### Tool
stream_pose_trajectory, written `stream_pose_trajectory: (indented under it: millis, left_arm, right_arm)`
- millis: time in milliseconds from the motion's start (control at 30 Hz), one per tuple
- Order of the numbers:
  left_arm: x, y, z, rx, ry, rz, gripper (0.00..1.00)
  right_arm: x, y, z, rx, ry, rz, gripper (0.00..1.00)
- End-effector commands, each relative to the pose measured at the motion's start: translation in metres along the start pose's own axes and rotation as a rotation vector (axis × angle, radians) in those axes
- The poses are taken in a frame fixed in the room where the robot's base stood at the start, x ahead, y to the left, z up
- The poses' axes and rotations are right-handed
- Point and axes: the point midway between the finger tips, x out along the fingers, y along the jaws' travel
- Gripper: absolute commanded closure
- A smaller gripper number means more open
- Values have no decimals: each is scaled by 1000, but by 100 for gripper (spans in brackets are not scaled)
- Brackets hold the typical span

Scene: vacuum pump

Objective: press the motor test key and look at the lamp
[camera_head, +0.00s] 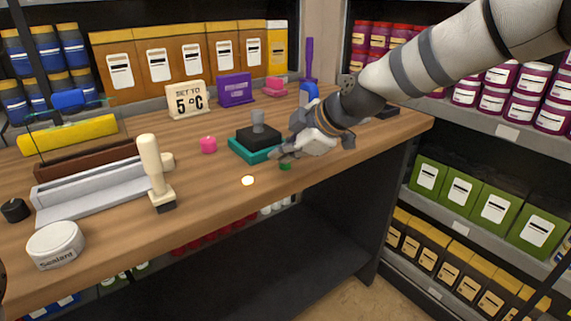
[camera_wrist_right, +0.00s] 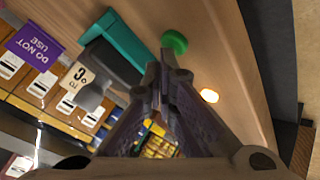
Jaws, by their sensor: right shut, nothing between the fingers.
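A round green key (camera_head: 285,166) sits on the wooden bench near its front edge; it also shows in the right wrist view (camera_wrist_right: 174,41). A small round lamp (camera_head: 248,180) lies left of the key and glows pale yellow-white; it also glows in the right wrist view (camera_wrist_right: 208,95). My right gripper (camera_head: 284,154) is shut and empty, its fingertips (camera_wrist_right: 163,62) right by the key. I cannot tell whether they touch it. The pump (camera_head: 258,139), black on a teal base (camera_head: 240,149), stands just left of my gripper. My left gripper is not in view.
A pink knob (camera_head: 209,144), a cream-handled tool (camera_head: 152,167), a grey tray (camera_head: 90,198) and a sealant tin (camera_head: 56,245) are on the left. A "SET TO 5 °C" sign (camera_head: 188,99) and a purple sign (camera_head: 235,89) stand behind. Stocked shelves (camera_head: 480,209) are at right.

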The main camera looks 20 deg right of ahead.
Motion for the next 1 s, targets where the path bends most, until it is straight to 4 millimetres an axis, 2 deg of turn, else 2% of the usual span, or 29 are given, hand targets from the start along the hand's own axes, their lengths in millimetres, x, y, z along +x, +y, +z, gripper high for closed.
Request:
stream_pose_trajectory:
  millis: [100,433,800,1000]
  left_arm:
    - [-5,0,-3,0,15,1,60]
    - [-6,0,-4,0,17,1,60]
    - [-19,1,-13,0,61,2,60]
    - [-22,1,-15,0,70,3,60]
  right_arm:
    - [-8,6,-6,-2,2,7,100]
    - [-9,7,-7,0,2,5,100]
    - [-37,27,-27,-4,3,10,100]
    - [-43,31,-31,-1,2,6,100]
